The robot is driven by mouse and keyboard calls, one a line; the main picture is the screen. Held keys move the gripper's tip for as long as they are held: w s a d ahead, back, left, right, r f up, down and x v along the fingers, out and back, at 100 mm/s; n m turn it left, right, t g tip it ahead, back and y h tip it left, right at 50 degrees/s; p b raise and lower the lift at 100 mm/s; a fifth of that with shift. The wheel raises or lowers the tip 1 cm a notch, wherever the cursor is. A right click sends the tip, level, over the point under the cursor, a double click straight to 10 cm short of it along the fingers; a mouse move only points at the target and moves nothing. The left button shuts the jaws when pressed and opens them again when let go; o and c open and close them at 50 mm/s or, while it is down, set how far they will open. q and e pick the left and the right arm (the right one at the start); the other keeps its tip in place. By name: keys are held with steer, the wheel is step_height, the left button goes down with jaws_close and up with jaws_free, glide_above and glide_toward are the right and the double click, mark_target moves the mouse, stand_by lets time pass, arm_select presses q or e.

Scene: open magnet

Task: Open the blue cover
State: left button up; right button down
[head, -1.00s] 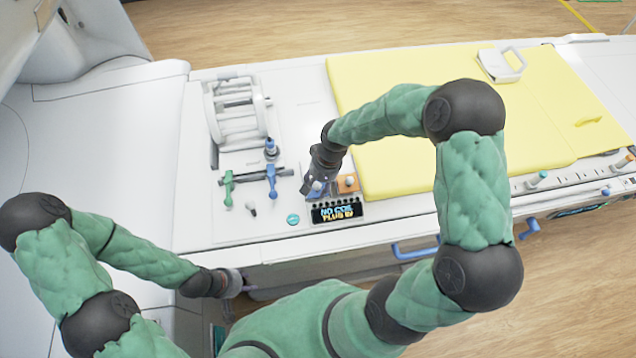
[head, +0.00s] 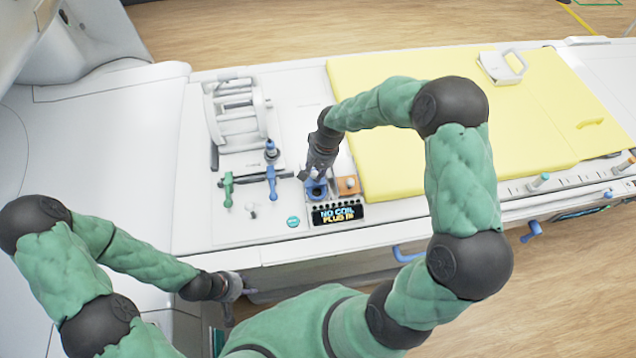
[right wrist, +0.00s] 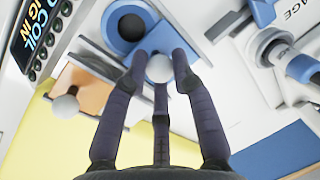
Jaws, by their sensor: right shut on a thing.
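The blue cover (right wrist: 164,40) carries a white ball knob (right wrist: 159,68). My right gripper (right wrist: 160,62) has its fingers closed around this knob; it also shows in the head view (head: 313,173). A blue round socket (right wrist: 119,43) with a dark hole is bared beside the cover, and it also shows in the head view (head: 316,194). The fingers hide part of the cover. My left gripper (head: 238,289) is low in front of the bed's side, empty, its fingers spread.
An orange cover (head: 347,186) with a white knob sits beside the socket. A small display (head: 337,214) stands in front. Blue (head: 271,183) and green (head: 228,188) handles are to the left. A yellow mat (head: 400,150) lies to the right.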

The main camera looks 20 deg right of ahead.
steer(key=shift+w+d, duration=0.2)
steer(key=shift+w, duration=0.7)
steer(key=c, duration=1)
jaws_free()
steer(key=r, duration=0.4)
steer(key=d+r, duration=0.1)
steer(key=r, duration=0.2)
steer(key=s+d+r, duration=0.1)
steer(key=r, duration=0.3)
steer(key=shift+r, duration=0.35)
steer(key=shift+r, duration=0.1)
